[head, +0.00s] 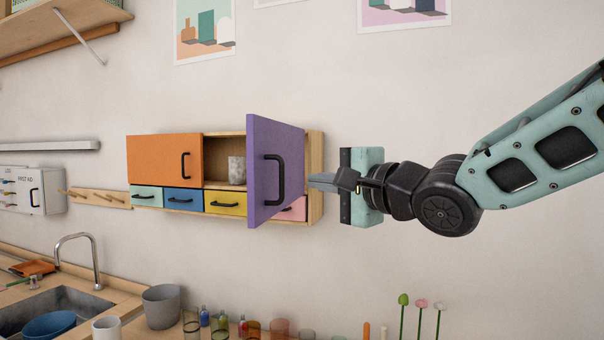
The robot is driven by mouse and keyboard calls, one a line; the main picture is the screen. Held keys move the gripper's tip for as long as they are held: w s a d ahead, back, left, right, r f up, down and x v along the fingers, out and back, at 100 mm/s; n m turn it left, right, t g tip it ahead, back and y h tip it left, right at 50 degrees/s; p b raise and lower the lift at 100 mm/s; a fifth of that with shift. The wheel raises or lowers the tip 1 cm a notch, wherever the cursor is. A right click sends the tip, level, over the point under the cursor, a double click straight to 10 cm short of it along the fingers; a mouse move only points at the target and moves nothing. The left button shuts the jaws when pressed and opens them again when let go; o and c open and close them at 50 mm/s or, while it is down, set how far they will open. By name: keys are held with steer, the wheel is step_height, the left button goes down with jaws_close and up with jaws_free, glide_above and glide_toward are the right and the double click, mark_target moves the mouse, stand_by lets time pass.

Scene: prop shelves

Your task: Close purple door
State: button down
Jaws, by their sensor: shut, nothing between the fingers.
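The purple door (277,165) stands swung open on the right half of the wall cabinet (315,165), with its outer face and black handle (274,181) toward me. It covers part of the cabinet's inside and part of the pink drawer (294,211). My gripper (322,181) is shut and empty, pointing left, just right of the door's outer face. I cannot tell whether the fingertips touch the door.
The orange door (165,160) beside it is shut. A speckled cup (237,170) stands inside the cabinet. Coloured drawers run below. A counter (135,300) with a sink, a grey pot (162,306) and several small jars lies underneath. The wall right of the cabinet is bare.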

steer(key=a+p, duration=0.1)
steer(key=a, duration=0.2)
steer(key=shift+a, duration=0.25)
steer(key=shift+a, duration=0.15)
